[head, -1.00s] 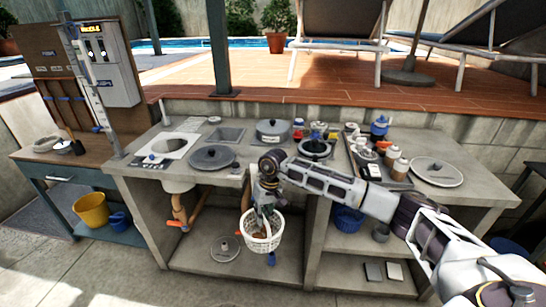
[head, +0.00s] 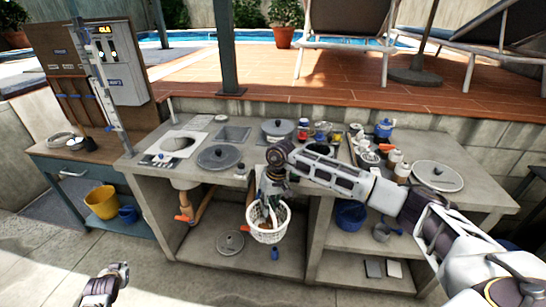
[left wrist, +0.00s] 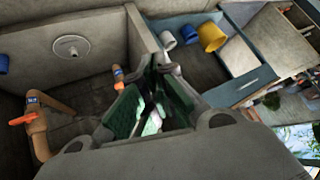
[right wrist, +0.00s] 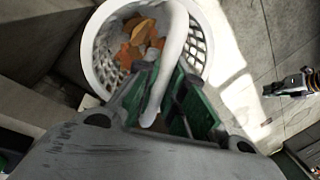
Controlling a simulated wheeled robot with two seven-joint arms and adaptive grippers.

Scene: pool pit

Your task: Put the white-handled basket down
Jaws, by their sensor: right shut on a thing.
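The white slatted basket (head: 268,222) hangs in front of the counter, before its lower opening. My right gripper (head: 271,190) is above it, shut on its white handle (right wrist: 172,50). In the right wrist view, the basket (right wrist: 91,50) holds orange and brown leaves (right wrist: 142,40). My left gripper (head: 122,270) is low at the left, away from the basket and over the paving. The left wrist view shows its fingers (left wrist: 160,68) with their tips close together; I cannot tell whether they are shut. The basket's underside is hidden.
The grey counter (head: 228,185) carries lids, pots and jars. A round lid (head: 230,243) lies on the lower shelf behind the basket. A yellow bucket (head: 101,202) and blue jug (head: 128,214) stand on the left bench's lower shelf. The paved floor (head: 170,285) in front is open.

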